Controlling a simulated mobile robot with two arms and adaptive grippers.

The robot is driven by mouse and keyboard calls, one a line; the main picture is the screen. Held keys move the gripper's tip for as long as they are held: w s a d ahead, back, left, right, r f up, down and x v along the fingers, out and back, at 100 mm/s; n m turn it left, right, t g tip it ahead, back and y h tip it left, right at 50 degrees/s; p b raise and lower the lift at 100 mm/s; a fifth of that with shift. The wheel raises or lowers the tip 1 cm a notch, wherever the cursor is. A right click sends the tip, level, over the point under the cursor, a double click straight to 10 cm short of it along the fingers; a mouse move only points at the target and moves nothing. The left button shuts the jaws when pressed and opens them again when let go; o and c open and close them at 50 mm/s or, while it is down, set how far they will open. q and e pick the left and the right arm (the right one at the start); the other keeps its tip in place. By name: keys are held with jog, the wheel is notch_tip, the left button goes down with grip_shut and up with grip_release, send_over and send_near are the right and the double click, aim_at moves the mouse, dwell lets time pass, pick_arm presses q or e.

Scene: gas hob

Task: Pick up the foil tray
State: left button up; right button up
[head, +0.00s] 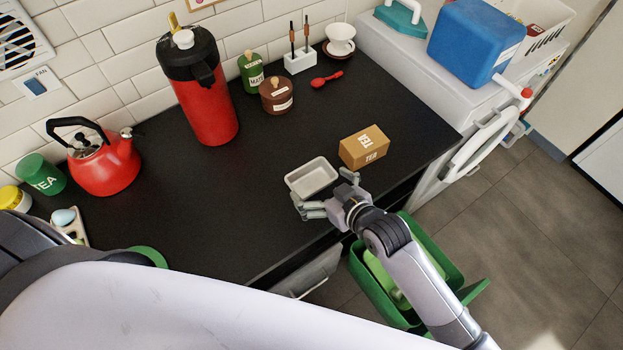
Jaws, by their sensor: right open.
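The foil tray (311,176) is a small, shallow, pale grey rectangular dish. It lies on the black counter near its front edge, left of a tea box. My right gripper (322,194) is open at the tray's near side, with one finger by the near left corner and the other by the near right. The fingers overlap the tray's near rim in the picture; I cannot tell whether they touch it. My left gripper is not in view.
A brown tea box (364,148) stands just right of the tray. A red spoon (327,79), a brown pot (276,96) and a red flask (203,95) stand behind. A red kettle (103,163) is at left. A green bin (437,259) is below the counter edge. The middle counter is clear.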

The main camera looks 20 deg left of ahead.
aim_at(305, 172)
jog(key=shift+x, duration=2.25)
jog(key=shift+w+r, duration=0.1)
jog(key=shift+r, duration=0.1)
jog(key=c, duration=0.6)
